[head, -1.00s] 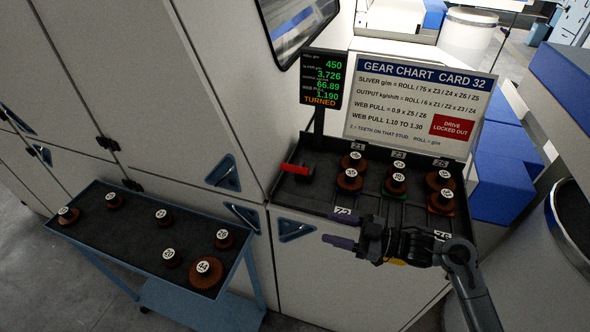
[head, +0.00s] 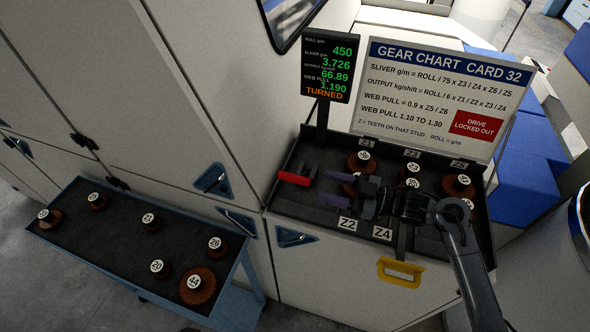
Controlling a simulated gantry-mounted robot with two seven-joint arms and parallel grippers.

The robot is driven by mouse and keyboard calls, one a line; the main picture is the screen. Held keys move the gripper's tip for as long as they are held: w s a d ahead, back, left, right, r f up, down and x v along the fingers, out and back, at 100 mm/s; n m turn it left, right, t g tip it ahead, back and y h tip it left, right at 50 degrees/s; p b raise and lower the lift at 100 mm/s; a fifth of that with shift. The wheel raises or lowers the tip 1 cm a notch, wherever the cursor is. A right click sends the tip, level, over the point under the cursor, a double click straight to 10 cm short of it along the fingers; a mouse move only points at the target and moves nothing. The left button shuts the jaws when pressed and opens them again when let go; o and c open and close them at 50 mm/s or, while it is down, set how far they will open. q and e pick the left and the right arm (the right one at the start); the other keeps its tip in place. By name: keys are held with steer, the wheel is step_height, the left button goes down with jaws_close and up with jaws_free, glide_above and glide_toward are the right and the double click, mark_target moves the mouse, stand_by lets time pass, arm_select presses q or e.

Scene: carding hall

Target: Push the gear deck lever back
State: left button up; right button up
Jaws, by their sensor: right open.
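The gear deck lever has a red handle (head: 296,178) at the left end of the dark gear deck (head: 312,150). My right gripper (head: 335,190) is open and empty above the deck, just right of the lever. Its two purple-grey fingers point left toward the red handle, and a small gap shows between them and it. The gripper and its wrist hide part of the deck and some of the gears behind them. My left gripper is not in view.
Brown gears (head: 361,160) with number tags stand on the deck right of the lever. The gear chart card (head: 440,90) and a small display (head: 328,65) reading TURNED rise behind. A yellow handle (head: 400,273) is below the front edge. A cart (head: 120,235) with several gears stands left.

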mark_target(297, 179)
steer(key=p+x, duration=0.1)
steer(key=x, duration=0.6)
steer(key=shift+a+r+p, duration=0.1)
steer(key=shift+a+p, duration=0.2)
steer(key=shift+a, duration=0.1)
steer(key=shift+x, duration=0.85)
steer(key=shift+c, duration=0.3)
jaws_close()
